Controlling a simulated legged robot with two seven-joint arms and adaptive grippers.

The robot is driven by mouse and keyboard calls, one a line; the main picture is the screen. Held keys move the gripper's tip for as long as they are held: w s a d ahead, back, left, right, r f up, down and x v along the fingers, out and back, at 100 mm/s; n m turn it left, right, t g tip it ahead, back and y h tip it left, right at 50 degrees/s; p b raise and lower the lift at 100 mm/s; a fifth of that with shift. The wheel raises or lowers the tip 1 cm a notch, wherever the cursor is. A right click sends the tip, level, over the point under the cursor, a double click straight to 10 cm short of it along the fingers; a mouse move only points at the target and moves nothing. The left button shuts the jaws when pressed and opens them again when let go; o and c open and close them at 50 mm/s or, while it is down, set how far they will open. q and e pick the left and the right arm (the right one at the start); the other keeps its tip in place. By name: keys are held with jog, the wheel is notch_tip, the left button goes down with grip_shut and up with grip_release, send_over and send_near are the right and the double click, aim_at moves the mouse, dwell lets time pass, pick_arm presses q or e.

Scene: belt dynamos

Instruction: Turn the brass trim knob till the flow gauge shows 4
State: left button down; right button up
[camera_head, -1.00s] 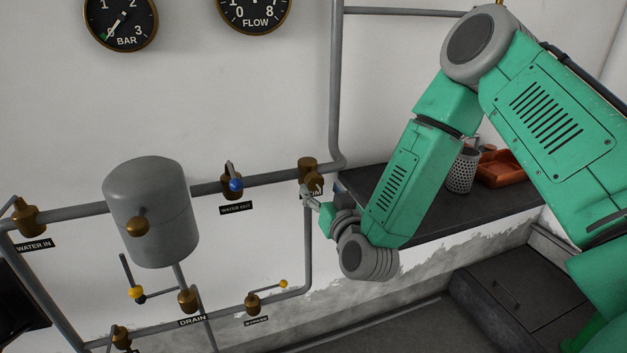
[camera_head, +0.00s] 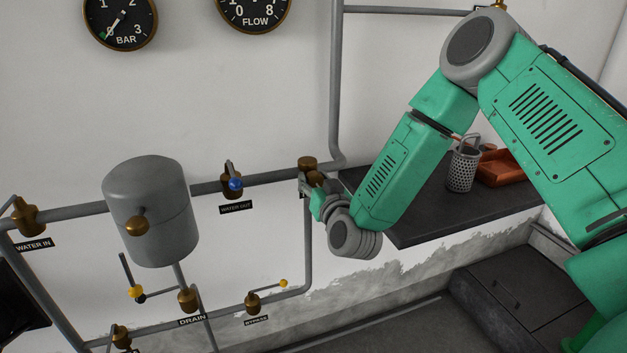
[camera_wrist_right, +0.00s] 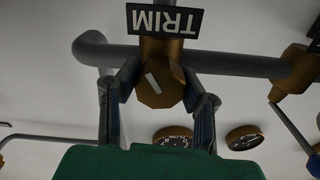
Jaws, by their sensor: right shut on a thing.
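The brass trim knob (camera_wrist_right: 160,92) sits between the two fingers of my right gripper (camera_wrist_right: 162,90) in the wrist view, and the gripper is shut on it. A pale line on the knob's face is tilted. The TRIM label (camera_wrist_right: 164,20) appears upside down there. In the head view my right gripper (camera_head: 307,186) is at the trim valve (camera_head: 307,163) and largely covers the knob. The flow gauge (camera_head: 255,12) is cut off at the top edge, so I cannot read its needle. It is also small in the wrist view (camera_wrist_right: 174,137). My left gripper is out of view.
The BAR gauge (camera_head: 121,22) hangs left of the flow gauge. The water out valve with a blue knob (camera_head: 236,184) is left of the trim valve. A grey tank (camera_head: 150,210) stands further left. A dark shelf (camera_head: 420,215) holds a perforated cup (camera_head: 463,170) and orange tray (camera_head: 512,165).

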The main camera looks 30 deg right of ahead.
jog(key=shift+m, duration=0.3)
jog(key=o, duration=1.2)
jog(key=v, duration=1.2)
